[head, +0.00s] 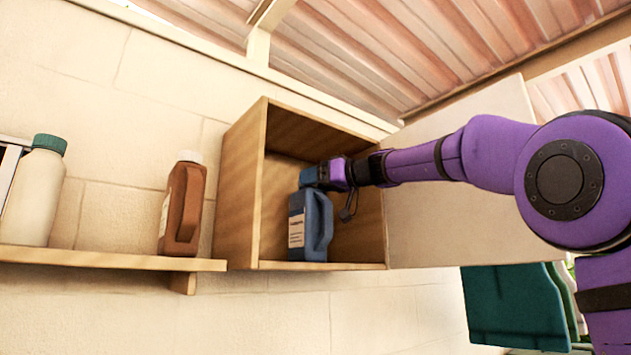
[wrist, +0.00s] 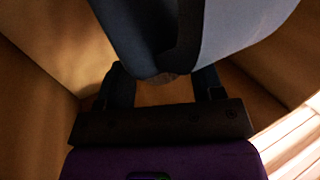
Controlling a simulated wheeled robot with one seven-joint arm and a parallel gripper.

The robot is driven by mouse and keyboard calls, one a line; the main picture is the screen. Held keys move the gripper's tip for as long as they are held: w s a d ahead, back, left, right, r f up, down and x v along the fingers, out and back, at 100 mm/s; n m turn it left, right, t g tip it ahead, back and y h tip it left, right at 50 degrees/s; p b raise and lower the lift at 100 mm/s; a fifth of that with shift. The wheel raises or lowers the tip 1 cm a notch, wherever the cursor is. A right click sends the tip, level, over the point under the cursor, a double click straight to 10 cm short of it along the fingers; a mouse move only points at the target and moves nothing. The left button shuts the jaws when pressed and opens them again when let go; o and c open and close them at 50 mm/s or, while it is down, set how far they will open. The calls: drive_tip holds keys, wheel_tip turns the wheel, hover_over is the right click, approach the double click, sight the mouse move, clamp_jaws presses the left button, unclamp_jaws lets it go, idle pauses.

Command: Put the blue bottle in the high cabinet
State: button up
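The blue bottle (head: 312,228) stands upright inside the open wooden cabinet (head: 239,190), near its front edge. Its white label faces left and its handle faces right. My gripper (head: 312,177) reaches in from the right and is at the bottle's top, hiding the neck and cap area. In the wrist view the bottle (wrist: 245,25) looms large and dark over the spread fingers (wrist: 163,85). The fingers are apart, with part of the bottle between or just beyond them. Whether they press on it cannot be seen.
The cabinet door (head: 430,225) is swung open to the right, behind my arm. A wall shelf (head: 100,258) at left holds a brown jug (head: 183,210) and a white bottle with a green cap (head: 38,190). Free cabinet space shows right of the blue bottle.

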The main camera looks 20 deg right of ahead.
drive_tip(key=shift+o, duration=0.9)
drive_tip(key=shift+s+d+r, duration=0.1)
drive_tip(key=shift+r, duration=0.05)
drive_tip(key=v, duration=0.7)
drive_tip(key=shift+s+d, duration=0.1)
